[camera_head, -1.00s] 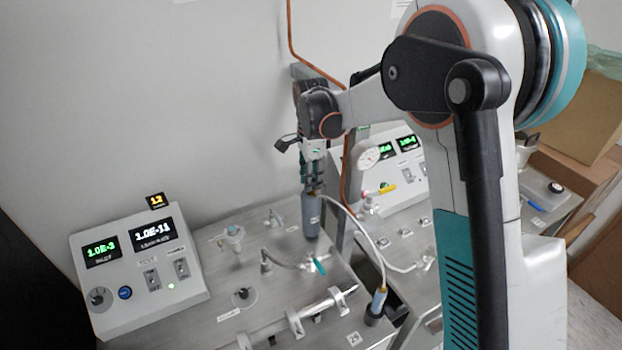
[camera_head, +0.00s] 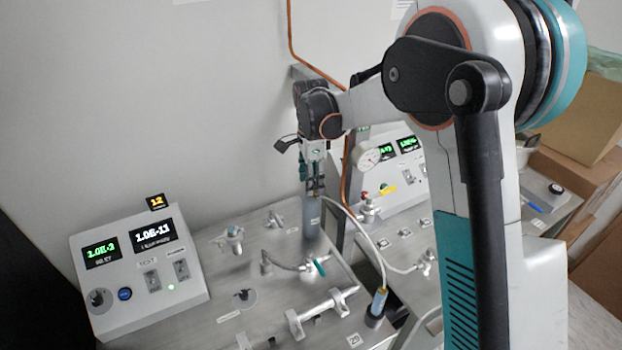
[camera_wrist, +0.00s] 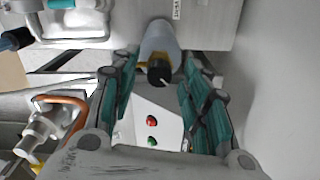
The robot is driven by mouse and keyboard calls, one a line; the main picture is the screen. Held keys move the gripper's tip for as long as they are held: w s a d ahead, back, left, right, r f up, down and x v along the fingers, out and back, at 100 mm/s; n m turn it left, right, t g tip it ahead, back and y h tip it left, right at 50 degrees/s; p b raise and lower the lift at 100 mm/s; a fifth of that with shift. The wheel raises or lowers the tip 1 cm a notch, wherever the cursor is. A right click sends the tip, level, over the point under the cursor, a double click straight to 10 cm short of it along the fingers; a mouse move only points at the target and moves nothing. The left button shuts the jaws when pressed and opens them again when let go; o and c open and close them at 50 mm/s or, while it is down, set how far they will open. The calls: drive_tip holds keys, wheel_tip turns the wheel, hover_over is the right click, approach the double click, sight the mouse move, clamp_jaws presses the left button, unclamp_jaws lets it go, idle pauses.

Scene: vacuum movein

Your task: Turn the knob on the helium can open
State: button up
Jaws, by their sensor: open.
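The helium can is a slim grey cylinder (camera_head: 312,220) standing upright at the back right of the steel bench. In the wrist view the can's grey body (camera_wrist: 157,38) shows with a black knob (camera_wrist: 160,73) and a yellow part at its near end. My gripper (camera_head: 313,188) points down over the can's top. In the wrist view its two green-padded fingers are spread on either side of the knob (camera_wrist: 161,80), with gaps visible. The gripper is open. I cannot tell whether any fingertip touches the can. In the head view the fingers hide the knob.
A hose runs from near the can to a blue-grey probe (camera_head: 379,302) in a holder. A control panel (camera_head: 150,258) stands at the left, another gauge panel (camera_head: 395,160) behind at the right. A copper pipe (camera_head: 290,40) and a metal post stand near my wrist.

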wheel_tip(320, 180, up, 12)
idle(0.5)
